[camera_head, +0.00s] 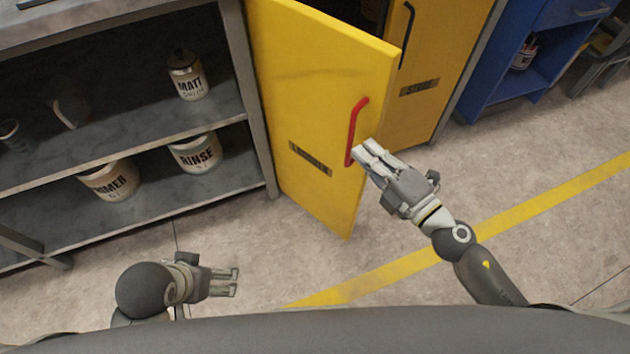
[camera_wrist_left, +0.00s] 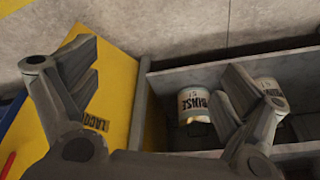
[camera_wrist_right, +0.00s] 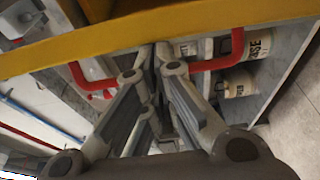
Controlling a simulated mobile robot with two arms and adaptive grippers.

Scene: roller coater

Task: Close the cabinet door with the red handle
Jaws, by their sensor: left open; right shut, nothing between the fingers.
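The yellow cabinet door (camera_head: 320,100) with the red handle (camera_head: 352,130) stands open, swung out from the cabinet. In the head view my right gripper (camera_head: 364,150) is shut and empty at the lower end of the red handle; whether it touches cannot be told. In the right wrist view the red handle (camera_wrist_right: 225,55) shows on both sides of the shut right gripper (camera_wrist_right: 155,55), below the yellow door edge (camera_wrist_right: 200,20). My left gripper (camera_head: 237,282) is open and empty, low in front of the shelf. The left wrist view shows the door (camera_wrist_left: 112,62) and part of the red handle (camera_wrist_left: 8,165).
A grey shelf (camera_head: 130,120) with labelled pots, such as the RINSE pot (camera_head: 196,155), stands left of the door. A second yellow door (camera_head: 430,85) with a black handle (camera_head: 407,30) is to the right. A blue cabinet (camera_head: 500,75) is further right. The floor in front is clear.

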